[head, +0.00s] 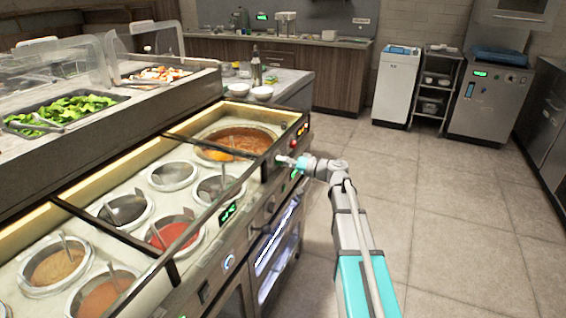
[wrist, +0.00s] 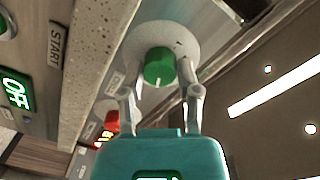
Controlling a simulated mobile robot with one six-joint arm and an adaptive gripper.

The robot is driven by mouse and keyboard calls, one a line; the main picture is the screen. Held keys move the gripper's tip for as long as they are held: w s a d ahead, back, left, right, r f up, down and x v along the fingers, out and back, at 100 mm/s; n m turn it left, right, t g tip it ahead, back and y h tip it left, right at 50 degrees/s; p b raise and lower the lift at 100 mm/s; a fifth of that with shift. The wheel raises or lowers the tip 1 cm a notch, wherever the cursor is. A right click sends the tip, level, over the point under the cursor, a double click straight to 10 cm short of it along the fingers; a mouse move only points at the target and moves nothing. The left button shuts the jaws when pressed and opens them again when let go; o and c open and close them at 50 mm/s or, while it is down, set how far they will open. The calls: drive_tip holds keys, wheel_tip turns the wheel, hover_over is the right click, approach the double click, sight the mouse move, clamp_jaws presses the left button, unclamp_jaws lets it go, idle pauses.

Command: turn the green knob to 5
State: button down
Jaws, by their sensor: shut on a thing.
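The green knob (wrist: 158,66) sits on a round pale base on the counter's front panel, in the upper middle of the wrist view. A short pale mark shows on the knob's lower edge. I cannot read any numbers around it. My gripper (wrist: 157,80) has one finger on each side of the knob and is shut on it. In the head view my gripper (head: 290,161) is at the front of the sauce-well counter (head: 232,206), near its far end. The knob cannot be made out there.
A red knob (wrist: 112,121) and a lit display are just left of my gripper in the wrist view. A green OFF display (wrist: 15,90) and a START label (wrist: 56,45) are further left. The tiled floor (head: 440,210) to the right is clear.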

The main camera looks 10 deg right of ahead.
drive_tip(key=shift+w+d+m, duration=0.15)
drive_tip(key=shift+w+m, duration=0.05)
drive_tip(key=shift+m, duration=1.2)
drive_tip(key=shift+c, duration=1.5)
unclamp_jaws()
drive_tip(key=shift+s, duration=0.1)
drive_tip(key=shift+s, duration=0.1)
